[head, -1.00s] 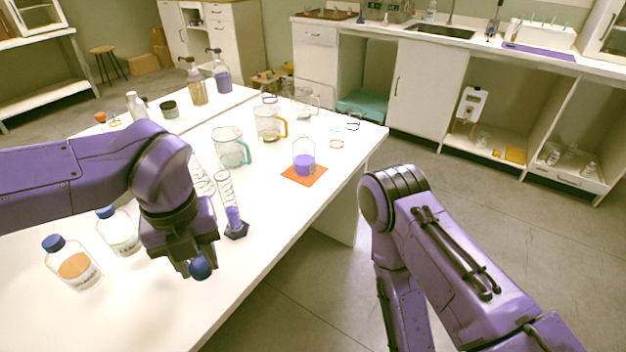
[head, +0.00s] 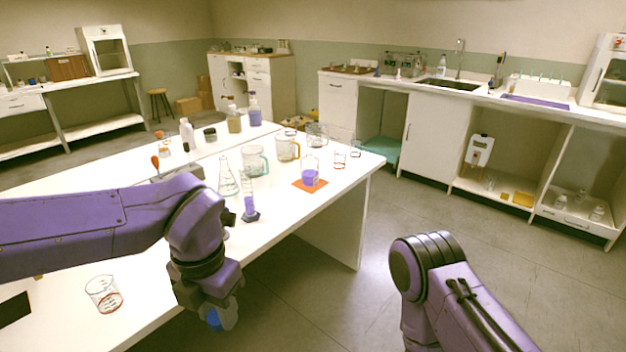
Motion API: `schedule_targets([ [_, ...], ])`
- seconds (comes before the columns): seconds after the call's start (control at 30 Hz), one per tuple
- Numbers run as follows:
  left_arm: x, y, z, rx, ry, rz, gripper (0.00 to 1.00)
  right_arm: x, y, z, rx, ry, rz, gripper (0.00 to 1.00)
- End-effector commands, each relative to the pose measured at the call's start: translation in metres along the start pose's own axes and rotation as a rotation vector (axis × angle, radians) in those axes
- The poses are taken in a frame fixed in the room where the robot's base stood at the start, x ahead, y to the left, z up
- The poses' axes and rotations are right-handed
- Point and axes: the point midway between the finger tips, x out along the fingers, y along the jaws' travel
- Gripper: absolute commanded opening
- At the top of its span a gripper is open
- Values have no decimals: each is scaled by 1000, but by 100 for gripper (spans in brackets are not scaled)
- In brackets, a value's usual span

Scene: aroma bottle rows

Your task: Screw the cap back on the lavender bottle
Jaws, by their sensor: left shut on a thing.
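An uncapped glass vessel with purple liquid (head: 310,178) stands upright on an orange mat (head: 298,186). It looks like the lavender bottle, but I cannot read a label. My left gripper (head: 212,312) points down beyond the table's front edge, well to the left of the vessel and nearer to me. It is shut on a blue cap (head: 214,321), partly hidden by the fingers. My right arm shows at the lower right; its gripper is out of view.
Behind my left gripper are a cylinder with purple liquid (head: 250,208), a flask (head: 228,182) and jugs (head: 254,160). Another beaker (head: 103,293) is at the near left. Floor is free right of the table.

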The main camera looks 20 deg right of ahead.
Motion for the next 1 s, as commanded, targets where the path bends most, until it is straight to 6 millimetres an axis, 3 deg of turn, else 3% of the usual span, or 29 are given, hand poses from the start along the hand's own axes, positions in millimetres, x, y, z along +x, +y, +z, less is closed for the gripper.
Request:
schedule_targets([
  [0.37,8,20,3,635,-2,-1,3,0,0,0,0,0,0,100],
  [0.57,20,46,3,1253,-6,-1,3,0,0,0,0,0,0,100],
  [0.8,54,99,-9,2087,-4,1,3,0,0,0,0,0,0,100],
  [1.0,96,139,-34,2485,-1,-3,3,0,0,0,0,0,0,100],
])
